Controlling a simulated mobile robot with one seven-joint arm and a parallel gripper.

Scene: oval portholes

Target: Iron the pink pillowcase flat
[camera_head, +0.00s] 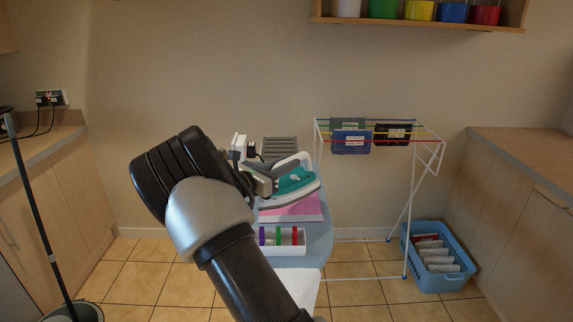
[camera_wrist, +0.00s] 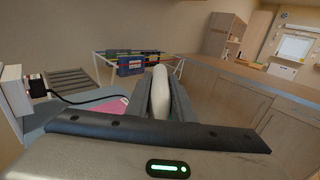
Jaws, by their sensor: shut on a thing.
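The iron (camera_head: 296,181), teal and white with a grey handle, is in my gripper (camera_head: 268,180). My gripper is shut on its handle, and the pale handle (camera_wrist: 160,92) shows between the two dark fingers in the wrist view. The pink pillowcase (camera_head: 300,210) lies on the light blue ironing board (camera_head: 319,238), just below and in front of the iron. A pink part (camera_wrist: 110,106) also shows in the wrist view. The iron looks tilted and appears raised over the pillowcase; its soleplate contact is hidden. My arm hides the left of the board.
A white tray (camera_head: 300,249) with coloured rolls sits at the board's near end. A grey slatted rest (camera_head: 280,148) is at the far end. A drying rack (camera_head: 414,190) with cloths stands right, beside a blue basket (camera_head: 440,281). Counters flank both sides.

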